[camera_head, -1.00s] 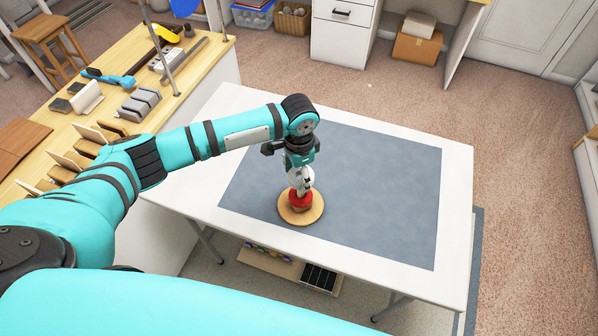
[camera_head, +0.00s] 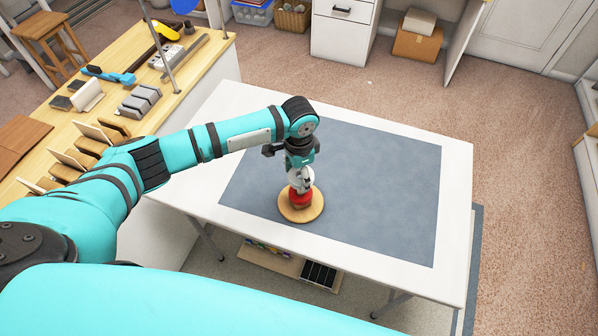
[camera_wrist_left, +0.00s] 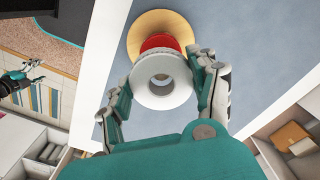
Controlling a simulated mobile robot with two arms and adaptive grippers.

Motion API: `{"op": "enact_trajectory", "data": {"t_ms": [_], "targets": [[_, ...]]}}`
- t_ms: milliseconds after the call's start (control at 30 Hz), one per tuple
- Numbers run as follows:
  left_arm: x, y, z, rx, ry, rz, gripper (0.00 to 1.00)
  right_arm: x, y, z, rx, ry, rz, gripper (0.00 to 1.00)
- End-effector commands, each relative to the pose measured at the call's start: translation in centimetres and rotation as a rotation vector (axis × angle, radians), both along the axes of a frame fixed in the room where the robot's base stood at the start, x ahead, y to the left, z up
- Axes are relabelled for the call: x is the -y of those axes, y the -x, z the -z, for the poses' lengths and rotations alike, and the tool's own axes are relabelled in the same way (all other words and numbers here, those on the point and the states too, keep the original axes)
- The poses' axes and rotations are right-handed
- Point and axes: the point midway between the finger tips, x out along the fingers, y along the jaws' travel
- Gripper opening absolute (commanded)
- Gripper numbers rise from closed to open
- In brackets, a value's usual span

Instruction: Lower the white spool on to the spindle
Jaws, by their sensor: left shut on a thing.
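The white spool (camera_wrist_left: 160,104) is a ring with a round hole, held between the two fingers of my left gripper (camera_wrist_left: 163,80). In the head view the white spool (camera_head: 294,179) shows just under the left gripper (camera_head: 301,178). A red spool (camera_head: 300,195) sits below it on a round wooden base (camera_head: 300,215). The wrist view also shows the red spool (camera_wrist_left: 160,42) and the base (camera_wrist_left: 141,26) just beyond the white spool. The spindle is hidden, and I cannot tell whether the white spool touches the red one. A gripper like my right one (camera_wrist_left: 14,82) shows small at the left edge.
The base stands on a blue-grey mat (camera_head: 385,195) on a white table (camera_head: 457,190); the mat's right side is clear. A wooden bench (camera_head: 150,85) with tools and blocks stands at the left. A low shelf (camera_head: 270,262) lies beneath the table.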

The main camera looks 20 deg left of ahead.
Motion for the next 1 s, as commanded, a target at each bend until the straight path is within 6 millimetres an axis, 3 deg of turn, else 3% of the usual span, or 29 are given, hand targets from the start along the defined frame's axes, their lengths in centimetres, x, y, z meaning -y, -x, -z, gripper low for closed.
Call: {"op": "enact_trajectory", "data": {"t_ms": [1000], "targets": [[0.0, 0.0, 1.6, 0.0, 0.0, 0.001, 0.03, -0.3, 0.0, 0.5, 0.0, -0.003, 0.0, 0.7]]}}
